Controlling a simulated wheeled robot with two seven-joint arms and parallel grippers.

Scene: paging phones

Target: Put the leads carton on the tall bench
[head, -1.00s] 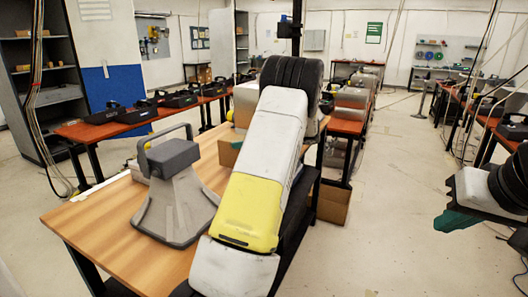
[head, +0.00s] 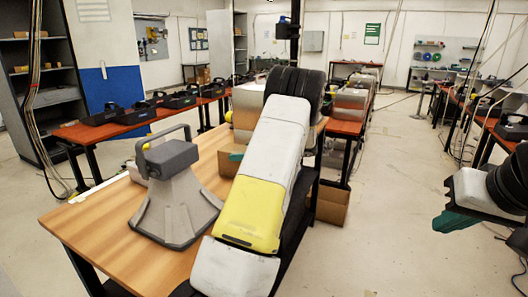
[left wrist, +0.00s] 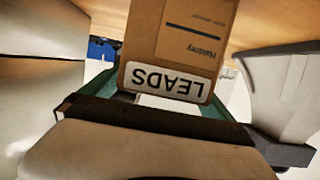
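The leads carton (left wrist: 178,45) is a brown box with a white label reading LEADS, upside down in the left wrist view. In the head view only a small brown part of it (head: 228,168) shows beside my left arm, over the wooden bench (head: 95,215). My left gripper (left wrist: 168,103) has its teal fingers apart, one on each side of the carton's labelled end. A slim gap seems to show at the right finger. A teal bit of this gripper (head: 237,157) shows in the head view. My right gripper (head: 456,220) is partly visible at the right edge, away from the bench.
A grey device with a handle (head: 175,195) stands on the bench left of my left arm, and shows close by in the left wrist view (left wrist: 285,90). Red-topped benches (head: 85,132) with black trays stand behind. Open floor (head: 400,190) lies to the right.

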